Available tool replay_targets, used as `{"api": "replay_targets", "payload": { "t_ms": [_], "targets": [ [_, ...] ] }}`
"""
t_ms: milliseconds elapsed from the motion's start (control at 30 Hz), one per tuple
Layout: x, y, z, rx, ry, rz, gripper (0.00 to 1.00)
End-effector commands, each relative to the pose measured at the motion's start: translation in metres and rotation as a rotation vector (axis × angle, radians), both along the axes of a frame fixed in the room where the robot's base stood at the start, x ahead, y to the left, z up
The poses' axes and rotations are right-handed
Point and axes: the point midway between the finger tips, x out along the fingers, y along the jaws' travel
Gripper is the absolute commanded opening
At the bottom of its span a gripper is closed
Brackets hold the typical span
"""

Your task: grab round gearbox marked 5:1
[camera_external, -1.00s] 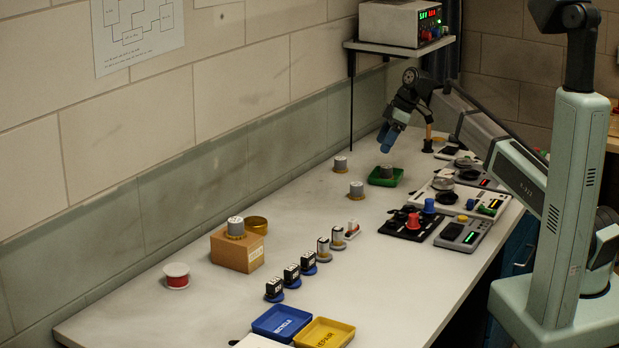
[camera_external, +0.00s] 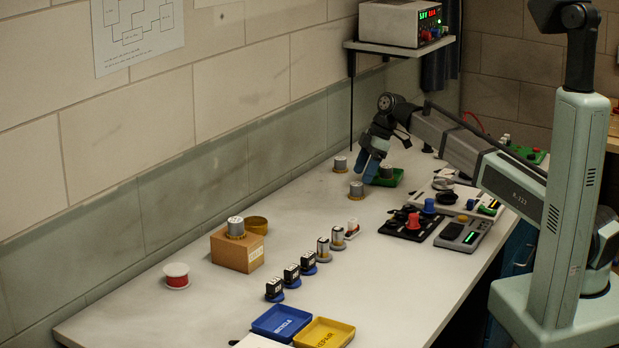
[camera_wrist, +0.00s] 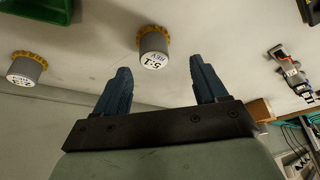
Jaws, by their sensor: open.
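The round gearbox marked 5:1 (camera_wrist: 154,48) is a grey cylinder with a yellow-brown toothed base and a white top label. In the wrist view it is ahead of and between the lines of my fingers, apart from both. It appears to be the gearbox (camera_external: 356,190) standing on the bench in the external view. My gripper (camera_external: 368,172) is open and empty, above the bench just behind and right of it; the wrist view shows the spread blue fingers (camera_wrist: 158,70). A similar gearbox (camera_wrist: 25,68) stands to the left in the wrist view, also in the external view (camera_external: 340,164).
A green tray (camera_external: 395,181) holding another gearbox (camera_external: 386,171) lies close to my gripper. Another gearbox (camera_external: 236,227) stands on a cardboard box (camera_external: 232,252). A small red and white part (camera_external: 352,227) and black devices (camera_external: 413,224) lie nearer. The wall is close on the left.

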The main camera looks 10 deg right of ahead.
Motion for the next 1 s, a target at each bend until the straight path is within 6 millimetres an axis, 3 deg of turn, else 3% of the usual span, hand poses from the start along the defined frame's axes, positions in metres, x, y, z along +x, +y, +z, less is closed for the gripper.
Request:
{"api": "replay_targets", "payload": {
  "t_ms": [267, 633, 867, 1000],
  "targets": [
    [0.002, 0.004, -0.011, -0.001, 0.002, 0.001, 0.72],
    [0.008, 0.02, -0.048, -0.001, 0.001, 0.0, 0.72],
    [0.008, 0.021, -0.051, 0.0, 0.0, 0.0, 0.72],
    [0.008, 0.021, -0.051, 0.0, 0.0, 0.0, 0.61]
  ]
}}
